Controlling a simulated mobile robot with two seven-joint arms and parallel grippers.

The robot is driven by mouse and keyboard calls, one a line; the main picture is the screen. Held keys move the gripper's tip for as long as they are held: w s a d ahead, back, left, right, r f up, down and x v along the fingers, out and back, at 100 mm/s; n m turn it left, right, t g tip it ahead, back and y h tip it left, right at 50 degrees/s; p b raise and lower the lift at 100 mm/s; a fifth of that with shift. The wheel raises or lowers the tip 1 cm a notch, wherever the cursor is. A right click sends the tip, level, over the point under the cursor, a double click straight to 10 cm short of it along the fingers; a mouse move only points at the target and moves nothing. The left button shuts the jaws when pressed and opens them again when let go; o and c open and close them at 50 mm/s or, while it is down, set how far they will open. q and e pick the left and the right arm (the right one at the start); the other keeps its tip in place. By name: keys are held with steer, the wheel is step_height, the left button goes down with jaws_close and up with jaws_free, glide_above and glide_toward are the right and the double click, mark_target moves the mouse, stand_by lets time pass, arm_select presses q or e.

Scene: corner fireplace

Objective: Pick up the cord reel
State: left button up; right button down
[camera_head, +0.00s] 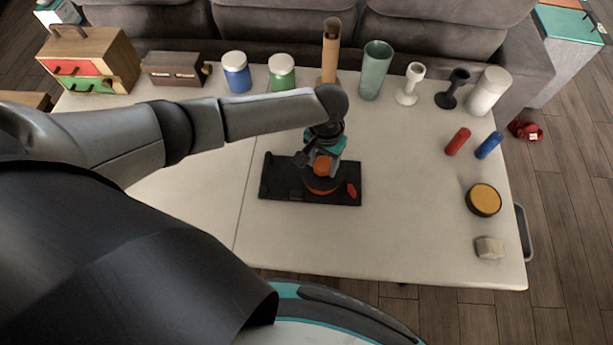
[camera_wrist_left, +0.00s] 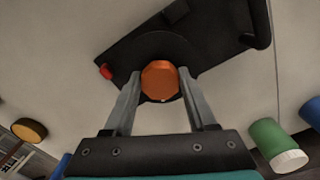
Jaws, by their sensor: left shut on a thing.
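The cord reel (camera_head: 322,187) is orange and black and sits at the black tray (camera_head: 283,187) in the middle of the table. My left gripper (camera_head: 321,164) comes down on it from above, shut on its orange top. In the left wrist view the orange knob of the cord reel (camera_wrist_left: 160,82) lies between the two grey fingers of the left gripper (camera_wrist_left: 160,74). The black tray (camera_wrist_left: 150,35) shows behind it, with a small red part at one end. I cannot tell whether the reel is clear of the tray. My right gripper is not in view.
Behind stand a drawer box (camera_head: 90,60), a blue jar (camera_head: 236,74), a green jar (camera_head: 282,76), a tall tan cylinder (camera_head: 330,52) and a green vase (camera_head: 375,72). Goblets, small cylinders and a yellow-topped tin (camera_head: 483,200) are at right. The table front is clear.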

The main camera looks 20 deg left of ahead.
arm_select(q)
jaws_close()
steer(key=shift+w+r, duration=0.1)
stand_by(0.6)
